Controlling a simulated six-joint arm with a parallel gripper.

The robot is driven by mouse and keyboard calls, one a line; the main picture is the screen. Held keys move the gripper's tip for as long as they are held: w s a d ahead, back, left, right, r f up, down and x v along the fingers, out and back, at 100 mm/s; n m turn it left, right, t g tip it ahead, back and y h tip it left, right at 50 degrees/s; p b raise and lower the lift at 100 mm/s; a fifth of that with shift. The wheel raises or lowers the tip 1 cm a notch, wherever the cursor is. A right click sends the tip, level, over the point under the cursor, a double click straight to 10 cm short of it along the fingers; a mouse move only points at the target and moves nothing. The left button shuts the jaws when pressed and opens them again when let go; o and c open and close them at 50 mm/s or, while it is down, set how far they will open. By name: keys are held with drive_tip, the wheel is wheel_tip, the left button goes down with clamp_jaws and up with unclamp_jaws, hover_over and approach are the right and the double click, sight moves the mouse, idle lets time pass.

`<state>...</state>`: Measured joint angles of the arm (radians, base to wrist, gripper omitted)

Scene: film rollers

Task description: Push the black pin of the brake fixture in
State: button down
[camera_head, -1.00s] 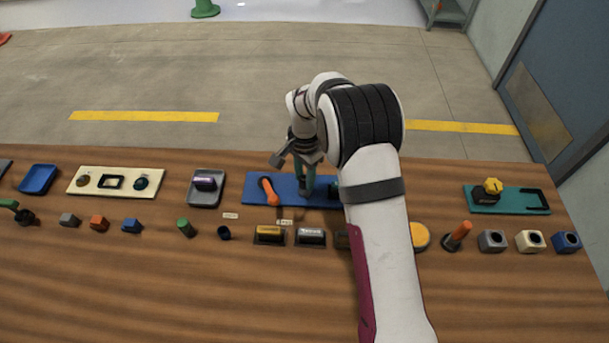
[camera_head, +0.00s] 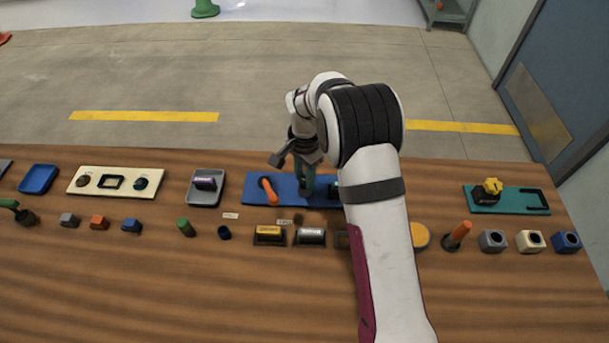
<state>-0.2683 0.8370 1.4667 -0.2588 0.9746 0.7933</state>
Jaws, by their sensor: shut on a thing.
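The blue fixture plate (camera_head: 246,187) lies on the table left of my arm's upper part. An orange lever (camera_head: 269,191) sits on its left half. My gripper (camera_head: 306,191) points down over the middle of this plate, with its greenish fingers low against it. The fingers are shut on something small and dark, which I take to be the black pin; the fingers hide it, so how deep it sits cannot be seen. A dark part (camera_head: 334,189) on the plate's right side is partly covered by my arm.
In front of the plate stand a yellow-topped block (camera_head: 269,235) and a silver-topped block (camera_head: 311,237). A grey tray (camera_head: 205,187) lies to the left. An orange peg (camera_head: 457,235) and a teal plate (camera_head: 519,202) are on the right. The front of the table is clear.

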idle(0.3)
drive_tip(key=shift+f, duration=0.9)
drive_tip(key=c, duration=0.5)
unclamp_jaws()
drive_tip(key=shift+c, duration=0.2)
wheel_tip(320, 180, up, 16)
